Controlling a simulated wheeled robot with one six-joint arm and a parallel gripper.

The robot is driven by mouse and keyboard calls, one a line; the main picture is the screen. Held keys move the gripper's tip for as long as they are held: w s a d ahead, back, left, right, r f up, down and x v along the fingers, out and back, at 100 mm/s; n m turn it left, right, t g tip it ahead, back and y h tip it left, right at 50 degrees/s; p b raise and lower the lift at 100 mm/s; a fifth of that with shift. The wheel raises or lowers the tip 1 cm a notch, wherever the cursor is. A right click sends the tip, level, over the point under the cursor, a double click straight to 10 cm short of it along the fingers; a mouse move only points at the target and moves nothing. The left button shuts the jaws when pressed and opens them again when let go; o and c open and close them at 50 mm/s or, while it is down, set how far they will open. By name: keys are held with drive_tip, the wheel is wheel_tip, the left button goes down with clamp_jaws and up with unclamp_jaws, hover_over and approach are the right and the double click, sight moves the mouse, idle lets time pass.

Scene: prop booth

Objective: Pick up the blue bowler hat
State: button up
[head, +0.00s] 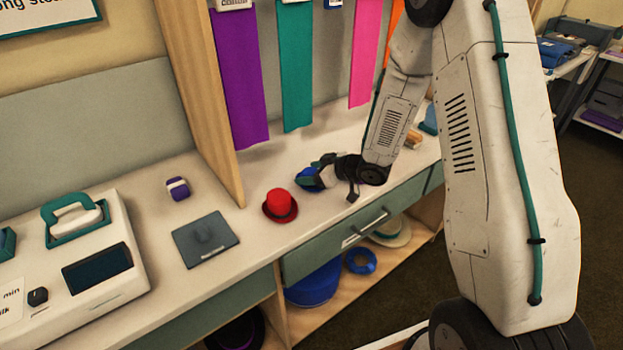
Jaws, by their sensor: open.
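A small blue object (307,181), which looks like the blue bowler hat, sits on the white counter to the right of the red hat. My gripper (318,176) reaches in from the right at the hat, with its dark jaws open. The jaws and wrist cover much of the hat, so its full shape is hidden. I cannot tell whether the fingers touch it.
A red bowler hat (280,205) stands just left of the blue one. A grey plate (206,238) and a purple item (178,189) lie further left. A wooden divider (205,100) rises behind. The shelf below holds a large blue item (315,284) and a blue ring (360,261).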

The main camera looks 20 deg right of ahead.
drive_tip(key=c, duration=1)
drive_tip(key=shift+r, duration=0.1)
